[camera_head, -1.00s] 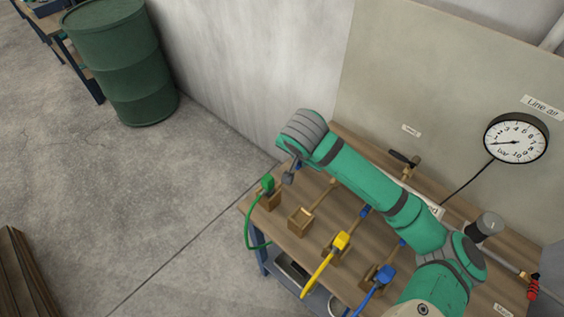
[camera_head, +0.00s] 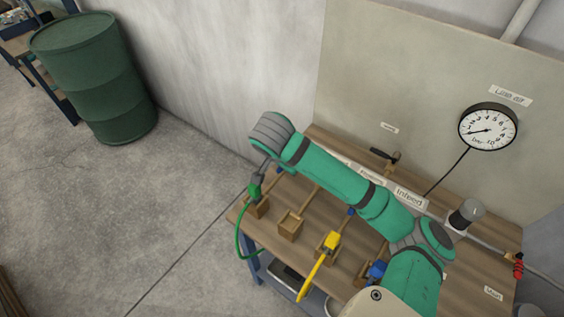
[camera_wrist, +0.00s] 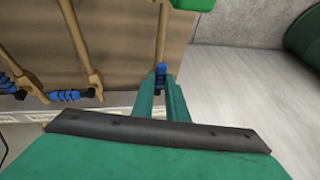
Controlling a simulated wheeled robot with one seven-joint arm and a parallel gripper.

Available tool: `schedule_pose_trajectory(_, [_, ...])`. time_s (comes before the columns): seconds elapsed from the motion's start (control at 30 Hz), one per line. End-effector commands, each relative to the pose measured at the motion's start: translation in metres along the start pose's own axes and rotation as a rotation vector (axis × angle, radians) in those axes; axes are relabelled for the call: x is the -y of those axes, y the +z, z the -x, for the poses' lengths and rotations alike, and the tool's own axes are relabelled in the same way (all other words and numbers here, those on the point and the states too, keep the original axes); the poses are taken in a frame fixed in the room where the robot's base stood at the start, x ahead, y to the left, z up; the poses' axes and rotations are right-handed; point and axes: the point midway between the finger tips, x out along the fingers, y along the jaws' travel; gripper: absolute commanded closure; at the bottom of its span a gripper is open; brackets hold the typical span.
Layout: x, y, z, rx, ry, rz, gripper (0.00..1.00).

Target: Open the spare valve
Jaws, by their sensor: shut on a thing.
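In the wrist view, the two green fingers of my gripper (camera_wrist: 159,91) are closed around a blue valve handle (camera_wrist: 160,71). The handle lies roughly in line with the wooden-coloured pipe (camera_wrist: 161,35) above it. The valve body is hidden by my gripper. In the head view, the end of my arm is at the back left of the bench, near the green hose connector (camera_head: 255,189). Its fingers cannot be made out clearly there. The spare label is not readable.
Two other valves with blue handles (camera_wrist: 70,95) set crosswise to their pipes are to the left. A yellow connector (camera_head: 331,242) and a blue connector (camera_head: 377,270) stand at the bench front. A pressure gauge (camera_head: 488,127) hangs behind. A green drum (camera_head: 97,80) stands on the floor.

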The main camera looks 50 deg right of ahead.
Motion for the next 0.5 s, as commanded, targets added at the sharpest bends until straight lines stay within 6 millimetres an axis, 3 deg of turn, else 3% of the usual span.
schedule_pose_trajectory(0.03, [0.0018, -0.0023, 0.001, -0.006, -0.006, -0.003, 1.0])
schedule_pose_trajectory(0.07, [0.0018, -0.0023, 0.001, -0.006, -0.006, -0.003, 0.8])
schedule_pose_trajectory(0.1, [0.0018, -0.0022, 0.001, -0.006, -0.006, -0.003, 0.71])
schedule_pose_trajectory(0.13, [0.0017, -0.0019, 0.0009, -0.005, -0.006, -0.002, 0.68])
schedule_pose_trajectory(0.5, [0.0017, 0.0, 0.0051, -0.002, -0.004, 0.002, 0.68])
